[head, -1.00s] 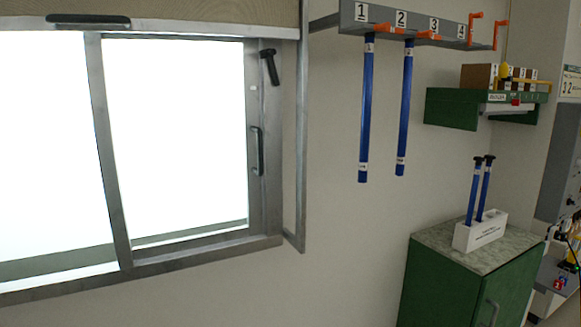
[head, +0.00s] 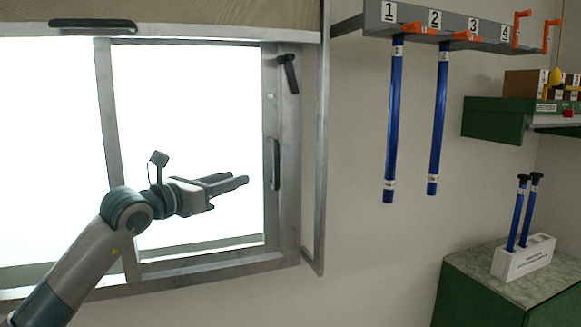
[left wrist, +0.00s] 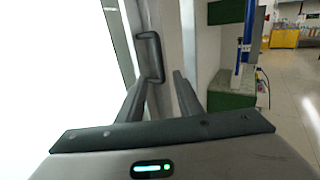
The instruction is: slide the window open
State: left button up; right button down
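The window (head: 185,250) has a grey metal frame and a bright pane. Its right sash sits against the right side of the frame. A dark upright bar handle (head: 273,163) is on that sash's right edge; it also shows in the left wrist view (left wrist: 150,57). A dark latch lever (head: 288,73) is above it, tilted. My left gripper (head: 240,180) is in front of the pane, just left of the handle, pointing right. Its fingers are apart and empty, and the handle shows beyond them in the left wrist view. My right gripper is not seen.
A blind (head: 190,12) covers the window top. Right of the window, a numbered rack (head: 455,28) holds two hanging blue rods (head: 393,120). A green shelf (head: 495,120) and a green cabinet (head: 475,300) with a white rod holder (head: 523,258) stand farther right.

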aim_at(276, 166)
pick_arm(q)
jog(key=shift+w, duration=0.1)
jog(key=p+x, duration=0.7)
jog(key=x, duration=0.9)
jog(key=shift+r+p, duration=0.1)
jog(key=shift+p, duration=0.25)
jog(key=shift+w+d, duration=0.4)
grip_shut()
